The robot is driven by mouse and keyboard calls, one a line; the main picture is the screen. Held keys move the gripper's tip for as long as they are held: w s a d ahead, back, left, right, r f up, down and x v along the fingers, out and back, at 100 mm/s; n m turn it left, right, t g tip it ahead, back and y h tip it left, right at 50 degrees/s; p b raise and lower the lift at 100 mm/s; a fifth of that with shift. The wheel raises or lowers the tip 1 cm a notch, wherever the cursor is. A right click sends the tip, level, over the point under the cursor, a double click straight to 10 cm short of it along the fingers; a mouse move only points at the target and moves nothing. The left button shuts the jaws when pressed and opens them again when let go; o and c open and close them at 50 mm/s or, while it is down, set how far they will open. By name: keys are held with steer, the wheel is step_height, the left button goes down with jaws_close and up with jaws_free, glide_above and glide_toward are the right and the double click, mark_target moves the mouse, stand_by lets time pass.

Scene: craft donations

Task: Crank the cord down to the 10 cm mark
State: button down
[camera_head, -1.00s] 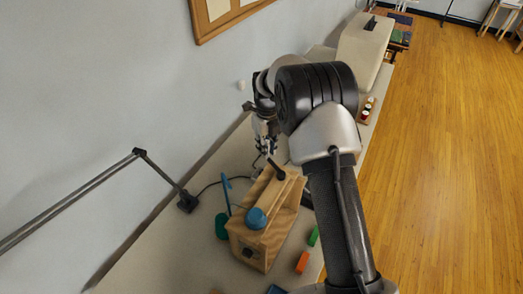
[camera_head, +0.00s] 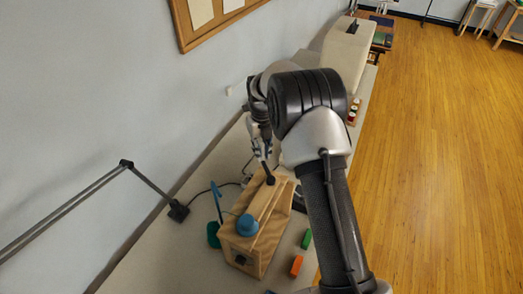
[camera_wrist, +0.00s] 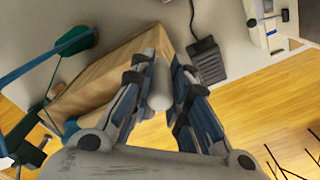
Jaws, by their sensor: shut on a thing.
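My fingers hide part of the handle and the crank.
A teal piece with a blue rod (camera_head: 213,234) stands left of the box. A lamp base (camera_head: 178,212) is farther left. Green (camera_head: 307,238) and orange (camera_head: 296,266) blocks lie right. A dark pedal (camera_wrist: 207,60) and a pale machine (camera_wrist: 263,20) are beyond.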

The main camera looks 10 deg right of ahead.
steer(key=c, duration=1.5)
jaws_free()
steer(key=shift+r, duration=0.1)
step_height(320, 180, up, 12)
steer(key=shift+f, duration=0.1)
